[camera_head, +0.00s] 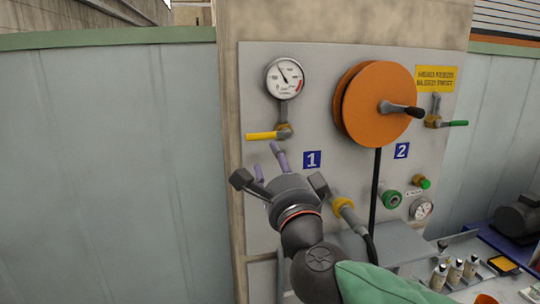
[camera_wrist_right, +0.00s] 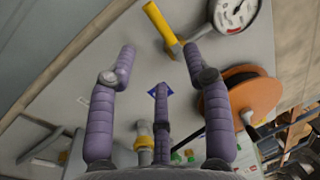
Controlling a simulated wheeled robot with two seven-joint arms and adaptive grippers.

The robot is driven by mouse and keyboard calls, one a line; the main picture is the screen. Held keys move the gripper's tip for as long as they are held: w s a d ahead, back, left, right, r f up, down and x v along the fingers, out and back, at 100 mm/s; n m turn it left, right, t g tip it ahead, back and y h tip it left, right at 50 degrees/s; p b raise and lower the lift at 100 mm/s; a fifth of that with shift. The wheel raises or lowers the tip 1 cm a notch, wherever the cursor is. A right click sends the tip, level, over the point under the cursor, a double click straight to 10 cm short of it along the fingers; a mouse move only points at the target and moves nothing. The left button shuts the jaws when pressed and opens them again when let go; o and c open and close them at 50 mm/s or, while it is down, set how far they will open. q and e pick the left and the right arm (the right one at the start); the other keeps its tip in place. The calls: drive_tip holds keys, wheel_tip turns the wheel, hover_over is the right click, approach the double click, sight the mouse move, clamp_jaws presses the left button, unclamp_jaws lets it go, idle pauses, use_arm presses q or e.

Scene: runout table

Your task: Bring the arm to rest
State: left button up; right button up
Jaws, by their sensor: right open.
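My right gripper (camera_head: 268,160) is in front of the grey panel (camera_head: 256,210), left of the blue number 1 sign (camera_head: 312,159) in the head view. Its purple fingers are spread and hold nothing. In the right wrist view the open fingers (camera_wrist_right: 160,62) point at the panel, with bare panel between them and the yellow-handled valve (camera_wrist_right: 163,28) beyond. In the head view that yellow lever (camera_head: 262,135) is level, just above the fingertips. I cannot tell whether any finger touches the panel. My left gripper is not in view.
The panel carries a gauge (camera_head: 285,78), an orange reel (camera_head: 380,103) with a crank, and a green-handled valve (camera_head: 452,123). A yellow-collared hose nozzle (camera_head: 344,204) is close right of my gripper. Bottles (camera_head: 456,271) stand lower right. The left wall is clear.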

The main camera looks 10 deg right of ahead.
drive_tip(key=shift+s+f, duration=0.1)
drive_tip(key=shift+s, duration=0.3)
